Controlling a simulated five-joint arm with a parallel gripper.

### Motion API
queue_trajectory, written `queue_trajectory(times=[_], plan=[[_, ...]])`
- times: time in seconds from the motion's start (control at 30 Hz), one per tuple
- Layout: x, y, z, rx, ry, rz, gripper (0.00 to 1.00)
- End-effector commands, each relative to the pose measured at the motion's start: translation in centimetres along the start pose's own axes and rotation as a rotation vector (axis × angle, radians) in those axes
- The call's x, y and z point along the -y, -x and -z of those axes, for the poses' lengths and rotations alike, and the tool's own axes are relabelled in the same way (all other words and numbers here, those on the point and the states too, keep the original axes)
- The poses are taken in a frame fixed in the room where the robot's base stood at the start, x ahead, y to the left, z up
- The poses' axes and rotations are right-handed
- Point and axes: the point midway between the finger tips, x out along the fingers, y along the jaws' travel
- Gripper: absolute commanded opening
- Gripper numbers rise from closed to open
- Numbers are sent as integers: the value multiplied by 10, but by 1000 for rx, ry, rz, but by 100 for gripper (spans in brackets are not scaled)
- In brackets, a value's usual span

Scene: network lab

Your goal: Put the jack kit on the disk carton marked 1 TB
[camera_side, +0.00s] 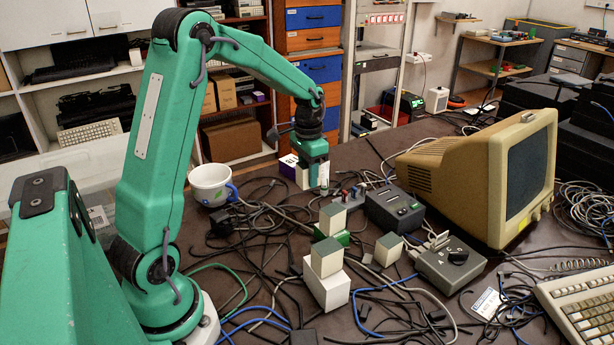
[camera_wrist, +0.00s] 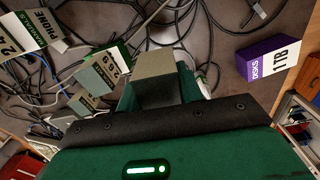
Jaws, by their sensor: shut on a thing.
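My gripper (camera_side: 312,160) is shut on a small block with a plain grey-green face (camera_wrist: 155,68) and pale sides. Its label is out of sight, so I cannot read whether it is the jack kit. The disk carton marked 1 TB (camera_wrist: 275,60) is purple and white, with a bare top, standing apart to the right of the jaws in the wrist view. In the side view this carton (camera_side: 287,164) is partly hidden behind my gripper.
Similar blocks sit on a white carton (camera_side: 327,288) and a green carton (camera_side: 343,238); another block (camera_side: 388,249) stands on the table. A mug (camera_side: 210,184), dark box (camera_side: 394,208), switch box (camera_side: 450,264) and monitor (camera_side: 480,175) surround the cable-strewn middle.

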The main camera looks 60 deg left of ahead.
Motion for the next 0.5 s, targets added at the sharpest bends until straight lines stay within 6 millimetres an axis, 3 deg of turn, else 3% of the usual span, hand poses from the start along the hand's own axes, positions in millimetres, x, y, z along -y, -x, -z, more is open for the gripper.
queue_trajectory(times=[0.5], plan=[[45, 31, 60, -2, 28, 1, 11]])
